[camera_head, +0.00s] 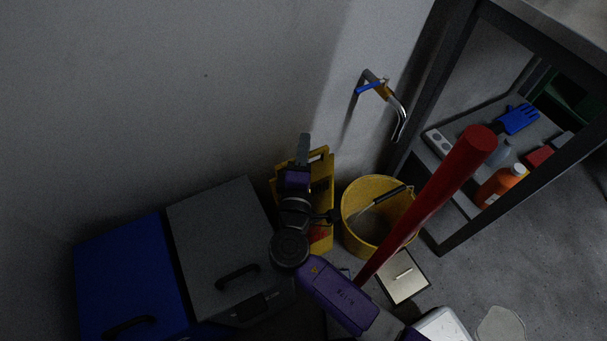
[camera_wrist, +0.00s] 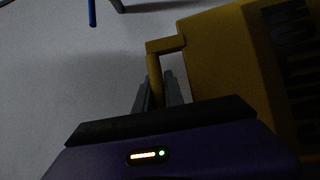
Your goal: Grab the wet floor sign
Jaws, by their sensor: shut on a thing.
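The yellow wet floor sign (camera_head: 321,205) stands close to the wall, left of the yellow bucket, in the head view. It shows large at the right of the wrist view (camera_wrist: 240,70), with dark lettering along its right side. In the wrist view my gripper (camera_wrist: 160,88) is shut on the yellow handle bar at the sign's top edge, one finger on each side of the bar. In the head view my gripper (camera_head: 303,150) is at the sign's top, and my purple and black arm hides part of the sign's front.
A yellow bucket (camera_head: 356,208) stands close on the sign's right, with a red pole (camera_head: 430,195) slanting past it. A grey box (camera_head: 220,240) and a blue box (camera_head: 130,270) are on the left. A wall tap (camera_head: 376,86) and a shelf table (camera_head: 440,150) with bottles are on the right.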

